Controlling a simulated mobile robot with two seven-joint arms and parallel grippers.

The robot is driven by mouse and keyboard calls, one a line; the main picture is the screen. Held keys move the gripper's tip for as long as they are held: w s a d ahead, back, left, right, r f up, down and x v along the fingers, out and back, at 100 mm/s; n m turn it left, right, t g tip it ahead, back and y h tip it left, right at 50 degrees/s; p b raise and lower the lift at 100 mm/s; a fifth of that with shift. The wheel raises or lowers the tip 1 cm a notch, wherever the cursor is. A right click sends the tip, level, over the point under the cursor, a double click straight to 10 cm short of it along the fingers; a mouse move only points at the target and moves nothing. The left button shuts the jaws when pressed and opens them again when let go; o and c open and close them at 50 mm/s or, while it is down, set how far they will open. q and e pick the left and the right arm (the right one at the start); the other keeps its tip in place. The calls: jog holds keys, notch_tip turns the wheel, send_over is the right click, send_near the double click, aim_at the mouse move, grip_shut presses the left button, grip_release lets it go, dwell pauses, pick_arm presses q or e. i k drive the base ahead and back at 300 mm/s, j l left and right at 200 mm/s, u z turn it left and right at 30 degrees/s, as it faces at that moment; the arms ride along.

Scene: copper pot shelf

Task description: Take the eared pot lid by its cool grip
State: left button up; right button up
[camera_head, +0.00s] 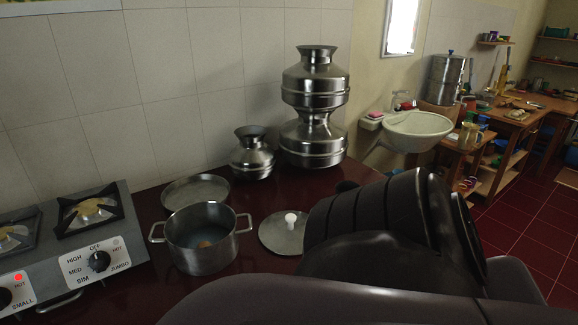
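The eared pot (203,246) is a steel pot with two side ears, standing open on the dark red counter. A small orange thing shows inside it. A flat steel lid (270,237) lies on the counter just right of the pot, apart from it. A white knob grip (291,217) stands up from the lid's middle. One of my dark arms covers the right of the picture and passes close to the lid's right edge in the picture. Neither gripper's fingers can be made out; a small dark part behind the arm is unclear.
A grey stove (62,262) with two burners and knobs stands at the left; a red light shows on it. A shallow steel pan (196,181) lies behind the pot. A small steel vessel (252,160) and stacked larger vessels (313,140) stand by the tiled wall.

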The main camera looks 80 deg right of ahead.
aim_at(283, 232)
jog(key=z, duration=2.45)
jog(key=l, duration=0.45)
jog(key=i, duration=0.05)
